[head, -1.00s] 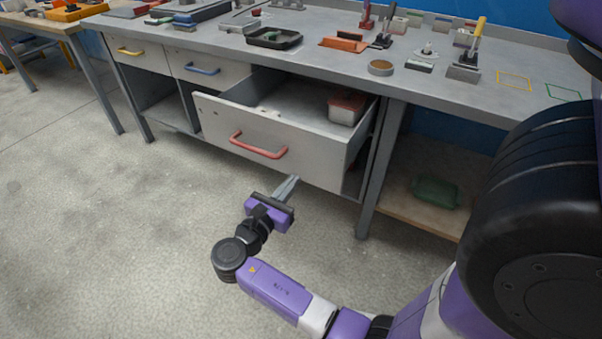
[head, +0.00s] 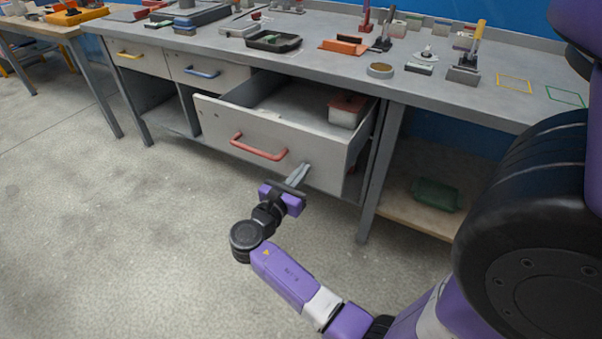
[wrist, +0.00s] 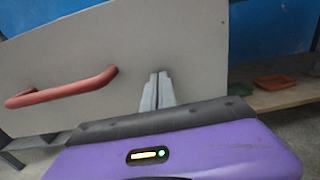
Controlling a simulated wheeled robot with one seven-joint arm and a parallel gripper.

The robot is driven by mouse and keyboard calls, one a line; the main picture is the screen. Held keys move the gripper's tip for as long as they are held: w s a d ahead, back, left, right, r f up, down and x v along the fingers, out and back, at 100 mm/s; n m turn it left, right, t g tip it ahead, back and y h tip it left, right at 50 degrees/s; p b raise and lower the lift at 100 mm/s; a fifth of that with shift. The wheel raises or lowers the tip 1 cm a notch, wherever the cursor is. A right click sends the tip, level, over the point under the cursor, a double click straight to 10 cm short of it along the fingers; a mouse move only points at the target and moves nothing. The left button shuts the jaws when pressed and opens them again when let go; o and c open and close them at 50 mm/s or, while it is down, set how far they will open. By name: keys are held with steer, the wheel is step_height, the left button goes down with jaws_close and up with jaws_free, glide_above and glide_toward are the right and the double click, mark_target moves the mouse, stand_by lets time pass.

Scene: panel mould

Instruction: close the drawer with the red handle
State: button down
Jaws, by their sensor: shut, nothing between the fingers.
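The drawer (head: 222,118) with the red handle (head: 258,148) stands pulled out from under the workbench. Its grey front and red handle (wrist: 62,88) also show in the wrist view, with the handle to the left. My gripper (head: 302,168) is shut and empty. Its fingertips are at the lower right part of the drawer front, right of the red handle. In the wrist view my fingers (wrist: 158,82) point at the front panel; whether they touch it I cannot tell. A box with a red lid (head: 347,108) sits inside the drawer at the right.
Two shut drawers, with a yellow handle (head: 130,56) and a blue handle (head: 202,72), are to the left. A bench leg (head: 377,185) stands right of the open drawer. A green tray (head: 435,194) lies on the lower shelf. The floor at left is clear.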

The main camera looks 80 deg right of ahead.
mark_target(349, 114)
steer(key=x, duration=1.4)
steer(key=b+x, duration=0.1)
steer(key=x, duration=1.3)
steer(key=shift+s+d+f, duration=0.2)
steer(key=shift+s, duration=0.1)
steer(key=shift+s+d+r+b, duration=0.15)
steer(key=shift+d+b, duration=0.25)
steer(key=shift+d, duration=0.25)
steer(key=shift+d+r, duration=0.1)
steer(key=shift+d, duration=0.05)
steer(key=shift+s+d, duration=0.1)
